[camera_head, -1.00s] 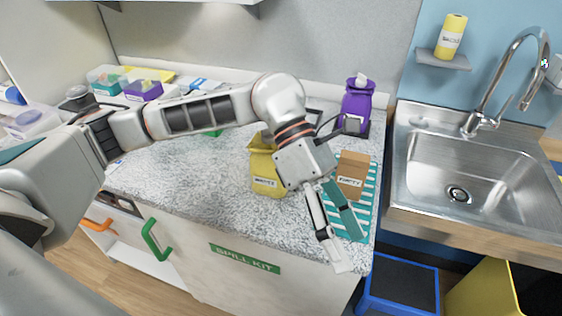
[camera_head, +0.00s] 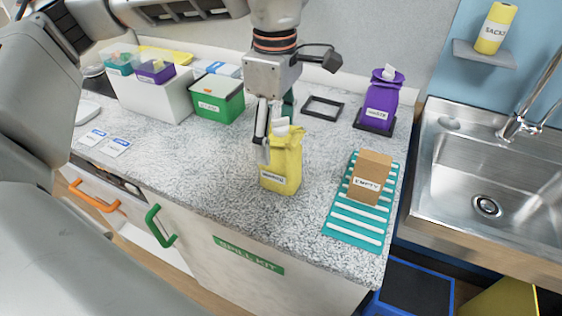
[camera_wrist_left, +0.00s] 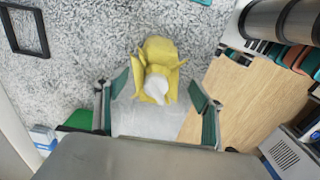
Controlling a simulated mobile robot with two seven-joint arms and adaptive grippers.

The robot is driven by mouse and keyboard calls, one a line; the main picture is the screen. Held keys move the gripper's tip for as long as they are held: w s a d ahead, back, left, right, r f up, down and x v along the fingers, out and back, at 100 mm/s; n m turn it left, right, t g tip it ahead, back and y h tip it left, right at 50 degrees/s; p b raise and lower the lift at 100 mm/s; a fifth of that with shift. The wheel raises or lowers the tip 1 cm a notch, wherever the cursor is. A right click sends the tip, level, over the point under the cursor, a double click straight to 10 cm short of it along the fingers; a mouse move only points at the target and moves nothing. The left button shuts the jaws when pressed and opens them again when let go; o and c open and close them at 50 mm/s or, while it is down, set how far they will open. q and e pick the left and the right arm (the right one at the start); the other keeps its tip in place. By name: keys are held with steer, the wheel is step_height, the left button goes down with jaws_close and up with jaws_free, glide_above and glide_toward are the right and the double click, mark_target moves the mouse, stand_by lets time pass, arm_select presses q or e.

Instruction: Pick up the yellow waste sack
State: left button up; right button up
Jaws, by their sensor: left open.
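The yellow waste sack (camera_head: 281,170) stands upright on the speckled counter, with a white label on its front and a pale twisted top. My left gripper (camera_head: 275,130) points down over it from above, open. One finger is beside the sack's upper left side; the other is partly hidden behind the sack. In the left wrist view, the sack (camera_wrist_left: 158,60) shows between and just beyond the two spread teal fingers. I cannot tell whether either finger touches it. My right gripper is not in view.
A teal striped mat (camera_head: 355,225) with a brown box (camera_head: 371,177) lies to the right. A purple sack (camera_head: 382,98) stands behind it, near an empty black frame (camera_head: 323,107). A green bin (camera_head: 217,97) and white bin (camera_head: 152,96) stand left.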

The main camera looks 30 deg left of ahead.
arm_select(q)
steer(key=f, duration=0.5)
steer(key=shift+w+d+f, duration=0.1)
steer(key=shift+w+d, duration=0.15)
steer(key=shift+w, duration=0.1)
steer(key=c, duration=1.5)
